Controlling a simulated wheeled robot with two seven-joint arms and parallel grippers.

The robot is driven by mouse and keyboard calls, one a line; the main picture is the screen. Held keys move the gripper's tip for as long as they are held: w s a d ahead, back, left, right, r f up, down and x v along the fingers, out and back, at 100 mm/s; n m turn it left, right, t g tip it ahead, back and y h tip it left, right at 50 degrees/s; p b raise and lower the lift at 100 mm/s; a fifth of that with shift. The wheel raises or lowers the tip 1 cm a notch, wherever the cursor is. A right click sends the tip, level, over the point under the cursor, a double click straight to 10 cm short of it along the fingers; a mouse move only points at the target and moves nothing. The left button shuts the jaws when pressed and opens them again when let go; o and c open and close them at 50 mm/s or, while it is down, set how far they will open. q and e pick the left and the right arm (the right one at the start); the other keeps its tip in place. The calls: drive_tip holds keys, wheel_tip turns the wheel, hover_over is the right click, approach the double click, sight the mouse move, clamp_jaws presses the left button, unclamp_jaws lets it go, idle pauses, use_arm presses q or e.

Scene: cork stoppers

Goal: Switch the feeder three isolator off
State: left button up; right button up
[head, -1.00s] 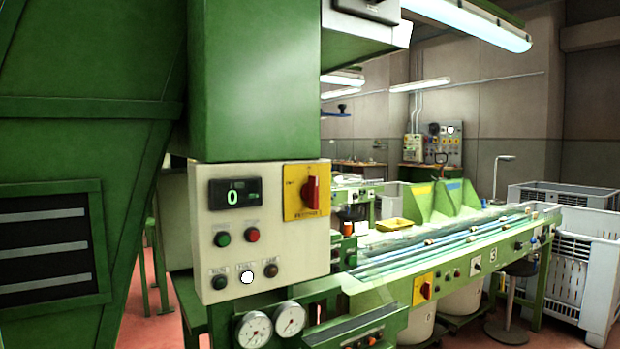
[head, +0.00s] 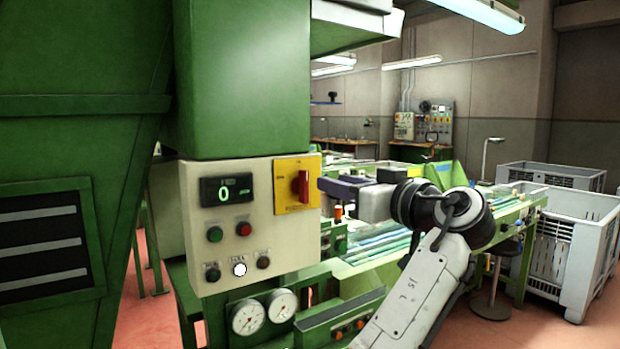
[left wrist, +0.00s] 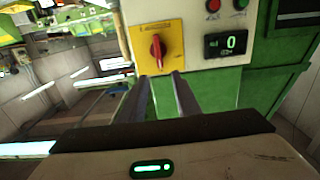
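A red rotary isolator handle (head: 303,186) stands upright on a yellow plate (head: 283,200) at the right of the cream control box. The plate's lettering is too small to read. My left gripper (head: 322,186) is just right of the handle in the head view, with its dark fingers pointing toward it. In the left wrist view, the same red handle (left wrist: 157,51) lies ahead of my left gripper (left wrist: 160,76). The two fingers are apart with nothing between them, short of the handle. My right gripper is not in view.
The control box (head: 195,170) also carries a display (head: 228,190) reading 0, a green button (head: 214,234), a red button (head: 243,228) and a lit white button (head: 239,269). Two gauges (head: 265,312) sit below. A green conveyor bench (head: 375,248) runs behind my arm.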

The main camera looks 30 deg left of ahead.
sight(307, 175)
use_arm(q)
drive_tip(key=p+x, duration=0.2)
drive_tip(key=x, duration=0.7)
drive_tip(key=shift+a+p, duration=0.2)
drive_tip(key=shift+p, duration=0.1)
drive_tip(key=shift+w+a, duration=0.25)
drive_tip(key=shift+a, duration=0.1)
drive_tip(key=shift+c, duration=0.5)
clamp_jaws()
